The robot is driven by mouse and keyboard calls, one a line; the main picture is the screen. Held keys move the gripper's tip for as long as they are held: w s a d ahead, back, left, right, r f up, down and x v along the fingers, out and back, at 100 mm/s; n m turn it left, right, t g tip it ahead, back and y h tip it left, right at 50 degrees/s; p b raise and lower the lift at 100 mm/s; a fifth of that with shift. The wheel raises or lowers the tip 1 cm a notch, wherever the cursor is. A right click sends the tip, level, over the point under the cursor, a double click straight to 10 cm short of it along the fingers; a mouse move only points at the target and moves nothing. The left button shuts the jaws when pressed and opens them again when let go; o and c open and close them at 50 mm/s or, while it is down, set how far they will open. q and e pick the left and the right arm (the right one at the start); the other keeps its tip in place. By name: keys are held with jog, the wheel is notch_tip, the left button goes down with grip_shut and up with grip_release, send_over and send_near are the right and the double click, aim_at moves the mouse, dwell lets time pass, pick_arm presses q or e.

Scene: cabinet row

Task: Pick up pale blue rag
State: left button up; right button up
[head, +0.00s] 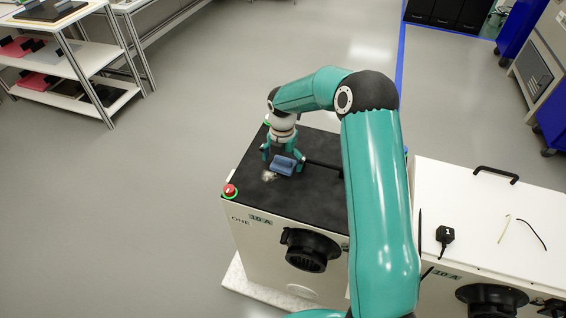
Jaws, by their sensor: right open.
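A blue folded piece (284,165), which looks like the rag, lies on the black top of the left cabinet (320,200). Its blue is darker than pale. My right gripper (282,158) points down over it from behind, with its teal fingers spread to either side of the rag's far part. The jaws are open, and I cannot tell whether the fingers touch the rag. My left gripper is not in view.
A small pale crumpled thing (269,176) lies beside the rag. A red button (230,191) sits at the cabinet's left front corner. A white-topped cabinet (490,220) with a black handle and small items stands at the right. Open floor lies left.

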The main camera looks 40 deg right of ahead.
aim_at(283, 160)
jog(key=c, duration=1.1)
jog(key=shift+s+a, duration=0.1)
jog(key=c, duration=0.3)
jog(key=shift+r, duration=0.55)
notch_tip(283, 160, up, 19)
jog(key=shift+b, duration=0.3)
